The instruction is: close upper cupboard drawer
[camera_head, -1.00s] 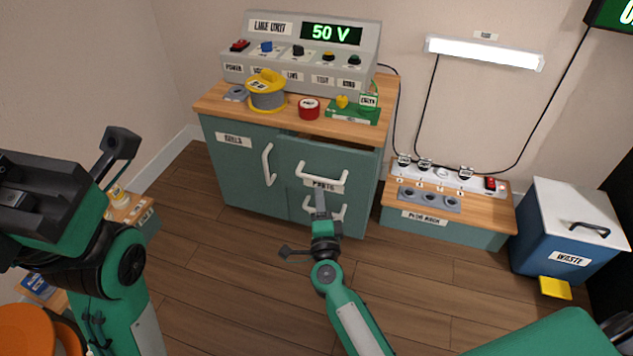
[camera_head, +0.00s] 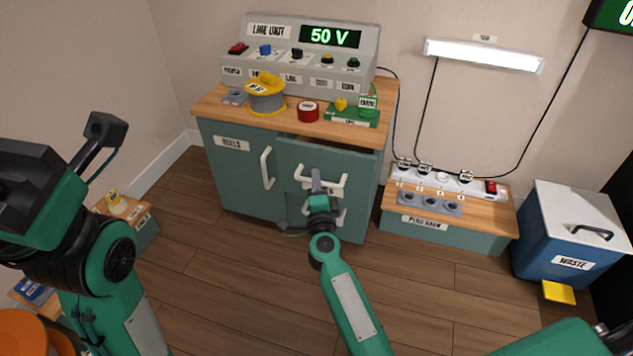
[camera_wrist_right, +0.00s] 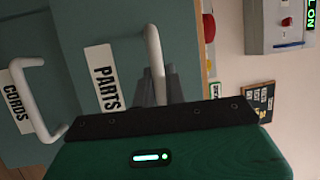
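The upper drawer, labelled PARTS, has a grey-green front (camera_head: 350,166) on the right side of the cupboard. It stands out a little, with a dark gap behind its top edge. Its white handle (camera_head: 338,182) also shows in the right wrist view (camera_wrist_right: 153,48). My right gripper (camera_head: 316,178) is at this handle, its fingers (camera_wrist_right: 160,88) overlapping the handle's lower end in the wrist view. Whether they grip it is unclear. The PARTS label is covered in the head view. My left gripper (camera_head: 28,165) is at the far left, away from the cupboard; its fingertips are not visible.
The lower drawer, labelled CORDS (camera_wrist_right: 20,95), has its own handle. The REELS door (camera_head: 230,170) is beside the drawers. A cable reel (camera_head: 265,97), red tape roll (camera_head: 308,112) and line unit (camera_head: 300,65) stand on top. The plug bench (camera_head: 440,228) and waste bin (camera_head: 570,230) are right.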

